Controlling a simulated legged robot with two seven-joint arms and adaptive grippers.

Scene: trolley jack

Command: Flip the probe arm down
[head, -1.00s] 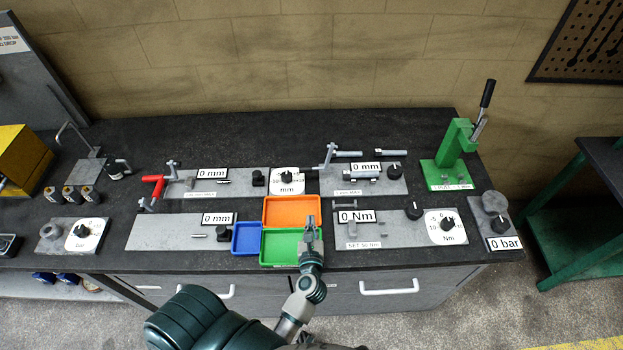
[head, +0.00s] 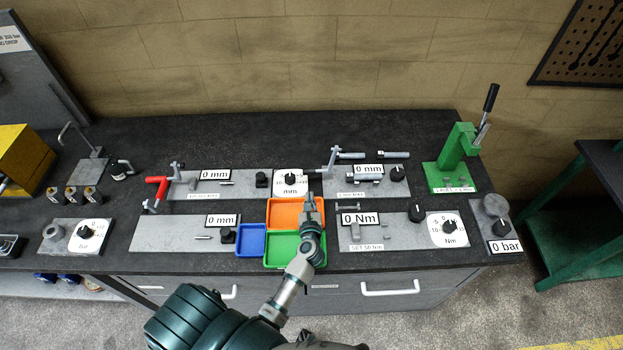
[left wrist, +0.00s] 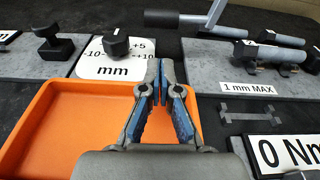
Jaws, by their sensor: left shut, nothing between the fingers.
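A grey metal arm (head: 331,160) with a black handle (head: 313,171) stands at the left end of the rear right plate. No label marks it as the probe arm. In the left wrist view, the black handle (left wrist: 175,18) lies sideways at the top, joined to the grey arm (left wrist: 212,14), whose upper part is cut off. My left gripper (head: 309,198) is over the orange tray, in front of the handle and apart from it. In the left wrist view, its fingertips (left wrist: 160,72) are together and empty, pointing toward the handle. My right gripper is not in view.
The orange tray (left wrist: 35,130) lies below my left gripper. A dial with a black knob (left wrist: 116,42) sits behind the tray. The green press (head: 455,150) stands at the back right.

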